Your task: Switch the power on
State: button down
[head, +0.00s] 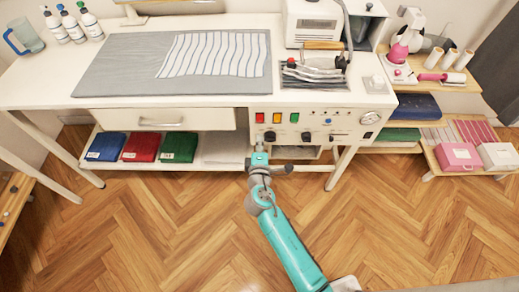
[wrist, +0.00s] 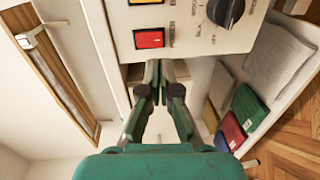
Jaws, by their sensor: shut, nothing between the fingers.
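The control panel (head: 316,127) is on the front of the white worktable. It carries a red switch (head: 260,117), an orange-yellow switch (head: 277,117) and a green switch (head: 292,117) in a row, with black knobs below. In the wrist view the red switch (wrist: 149,38) is just beyond the fingertips and a black knob (wrist: 226,10) is to its upper right. The labels are too small to read. My gripper (head: 259,147) is shut and empty, below the red switch in the head view. In the wrist view my gripper (wrist: 161,72) appears apart from the panel.
A white drawer (head: 160,119) is left of the panel. Folded blue (head: 106,146), red (head: 142,147) and green (head: 179,147) cloths lie on the shelf below. An iron (head: 318,67) stands on the tabletop above the panel. The wooden floor in front is clear.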

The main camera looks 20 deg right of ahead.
aim_at(260, 122)
jog(key=x, duration=0.7)
jog(key=shift+w+d+f, duration=0.1)
jog(key=shift+w, duration=0.2)
jog(key=shift+f, duration=0.1)
